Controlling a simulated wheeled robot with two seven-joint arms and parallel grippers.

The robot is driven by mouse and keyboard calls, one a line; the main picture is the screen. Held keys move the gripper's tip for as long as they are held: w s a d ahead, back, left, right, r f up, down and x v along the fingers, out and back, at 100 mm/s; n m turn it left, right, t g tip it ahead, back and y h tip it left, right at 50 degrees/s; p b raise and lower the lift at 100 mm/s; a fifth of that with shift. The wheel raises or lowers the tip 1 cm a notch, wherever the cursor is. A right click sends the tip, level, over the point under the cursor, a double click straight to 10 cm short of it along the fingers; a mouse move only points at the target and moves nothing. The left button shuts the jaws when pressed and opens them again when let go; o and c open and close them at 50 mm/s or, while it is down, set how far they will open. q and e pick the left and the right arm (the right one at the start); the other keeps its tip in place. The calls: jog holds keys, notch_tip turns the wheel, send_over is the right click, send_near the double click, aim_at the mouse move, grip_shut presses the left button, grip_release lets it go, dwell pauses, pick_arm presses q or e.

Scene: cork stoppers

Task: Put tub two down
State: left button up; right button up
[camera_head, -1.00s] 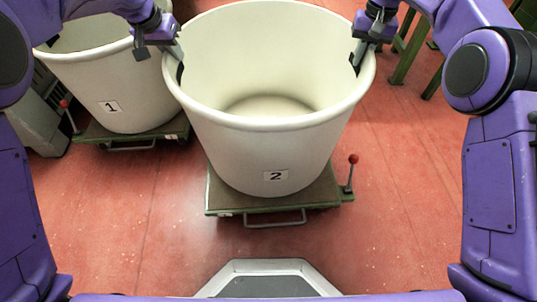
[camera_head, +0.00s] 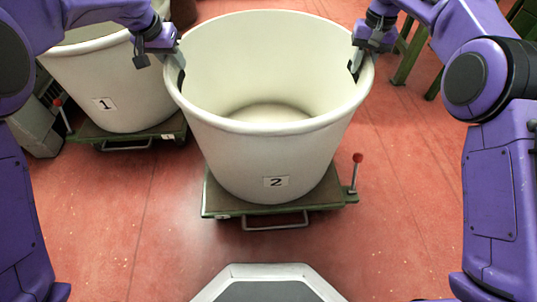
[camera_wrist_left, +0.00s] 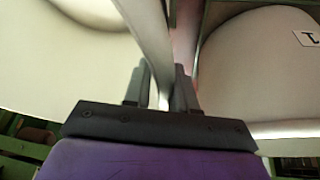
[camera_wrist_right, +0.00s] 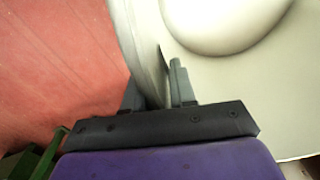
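Tub two (camera_head: 265,160) is a large cream tub with a "2" label, upright over the dark top of a green trolley (camera_head: 222,208). Its base looks on or just above the trolley top; I cannot tell if they touch. My left gripper (camera_head: 180,60) is shut on its left rim, and my right gripper (camera_head: 357,62) on its right rim. In the left wrist view the tub wall (camera_wrist_left: 148,30) passes between the fingers (camera_wrist_left: 160,88). In the right wrist view the wall (camera_wrist_right: 140,45) likewise runs between the fingers (camera_wrist_right: 160,88). The tub is empty.
Tub one (camera_head: 120,80) stands on another green trolley (camera_head: 100,140) at the left. A red-knobbed lever (camera_head: 356,172) rises at the right of tub two's trolley. Green frame legs (camera_head: 408,55) stand at the back right. The red floor is clear on the right.

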pick_arm(q)
jog(key=shift+o, duration=0.3)
jog(key=shift+r, duration=0.25)
pick_arm(e)
jog(key=shift+o, duration=0.2)
jog(key=shift+a+r, duration=0.1)
jog(key=shift+r, duration=0.05)
jog(key=shift+r, duration=0.2)
pick_arm(q)
jog(key=v, duration=1.1)
jog(key=shift+r, duration=0.35)
pick_arm(e)
notch_tip(320, 180, up, 7)
jog(key=shift+d, duration=0.2)
pick_arm(q)
jog(key=shift+s+r, duration=0.1)
jog(key=shift+s, duration=0.05)
pick_arm(e)
jog(key=shift+r, duration=0.15)
